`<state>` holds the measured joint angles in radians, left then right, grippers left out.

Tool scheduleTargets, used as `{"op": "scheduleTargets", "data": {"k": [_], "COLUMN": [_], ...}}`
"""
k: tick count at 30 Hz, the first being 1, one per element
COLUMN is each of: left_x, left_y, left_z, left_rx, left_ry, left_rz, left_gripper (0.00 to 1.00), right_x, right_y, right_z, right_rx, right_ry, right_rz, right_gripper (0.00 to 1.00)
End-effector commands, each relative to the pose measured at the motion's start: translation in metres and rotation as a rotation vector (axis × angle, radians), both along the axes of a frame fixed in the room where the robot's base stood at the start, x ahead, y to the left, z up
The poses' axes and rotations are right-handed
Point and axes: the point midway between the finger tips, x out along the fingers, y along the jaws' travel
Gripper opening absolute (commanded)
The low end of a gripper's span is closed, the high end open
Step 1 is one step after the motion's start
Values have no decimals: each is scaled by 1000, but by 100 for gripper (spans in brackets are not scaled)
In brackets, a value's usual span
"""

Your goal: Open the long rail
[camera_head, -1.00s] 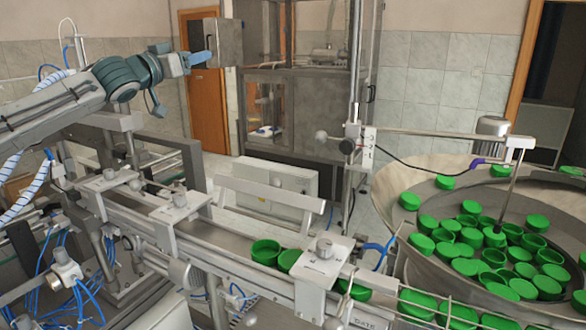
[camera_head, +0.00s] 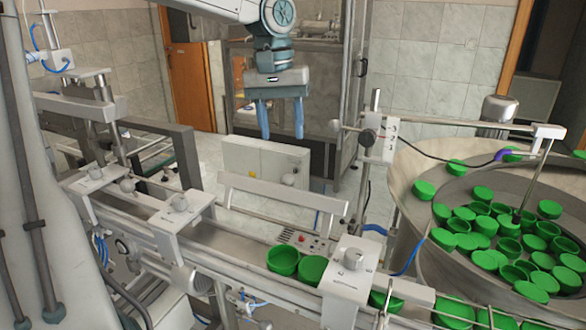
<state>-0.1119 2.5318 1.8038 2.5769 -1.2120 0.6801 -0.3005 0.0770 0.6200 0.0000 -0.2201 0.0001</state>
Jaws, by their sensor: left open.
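A long pale rail (camera_head: 282,198) runs along the far side of the conveyor (camera_head: 232,242), tilted slightly down to the right. My left gripper (camera_head: 281,133) hangs from the top of the view, with its two blue fingers pointing down and spread apart. It is open and empty. In the picture its fingertips show above the rail, with a clear gap between them. My right gripper is not in view.
Green caps (camera_head: 283,260) sit on the conveyor beside a white clamp block (camera_head: 349,266). A round bowl (camera_head: 424,222) full of green caps stands at the right. A vertical post with a white box (camera_head: 385,142) stands right of the rail. A metal cabinet is behind.

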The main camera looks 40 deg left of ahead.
Motion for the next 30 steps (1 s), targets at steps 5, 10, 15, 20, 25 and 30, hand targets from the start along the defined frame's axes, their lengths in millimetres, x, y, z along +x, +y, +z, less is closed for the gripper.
{"op": "scheduleTargets", "data": {"k": [5,10,15,20,25,30], "left_x": [0,1,3,5,5,5], "left_y": [-3,-5,-7,-8,-8,-8], "left_z": [-21,-54,-82,-99,-105,-105], "left_rx": [-3,-5,-4,-2,-2,-3], "left_ry": [7,5,4,1,-1,-2], "left_rz": [-1,-2,1,1,1,1], "left_gripper": [50,50,50,50,50,50], "right_x": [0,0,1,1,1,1], "right_y": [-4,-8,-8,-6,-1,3], "right_z": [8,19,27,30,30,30], "right_rx": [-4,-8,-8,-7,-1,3], "right_ry": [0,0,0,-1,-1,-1], "right_rz": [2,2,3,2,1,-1], "right_gripper": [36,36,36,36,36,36]}}
